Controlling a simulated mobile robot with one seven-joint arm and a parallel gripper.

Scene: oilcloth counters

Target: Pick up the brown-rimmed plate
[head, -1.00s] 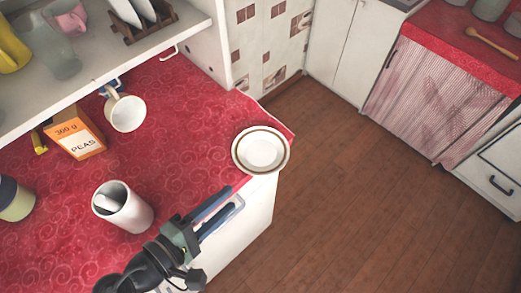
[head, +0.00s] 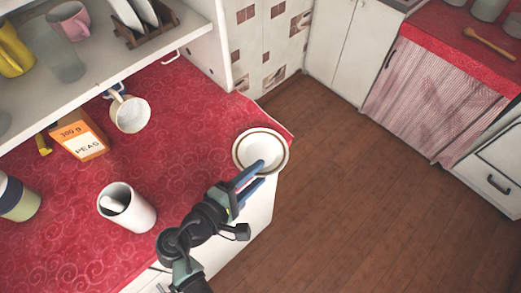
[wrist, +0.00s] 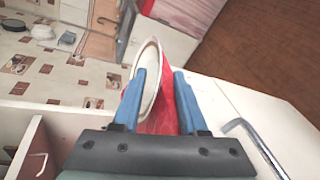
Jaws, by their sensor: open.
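The brown-rimmed plate (head: 253,147) lies at the front right corner of the red counter, close to its edge. My gripper (head: 262,168) is open, with its blue fingers reaching over the near side of the plate in the head view. In the wrist view the plate (wrist: 148,62) appears edge-on as a thin oval. Its right rim lies in the gap between my open fingertips (wrist: 160,73), and the left finger covers part of it. I cannot tell whether a finger touches it.
On the red counter (head: 185,100) stand a white mug (head: 131,115), an orange peas box (head: 80,137), a white pot (head: 133,212) and a striped jar (head: 17,200). A shelf (head: 85,82) overhangs the left. The wooden floor (head: 350,190) is clear.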

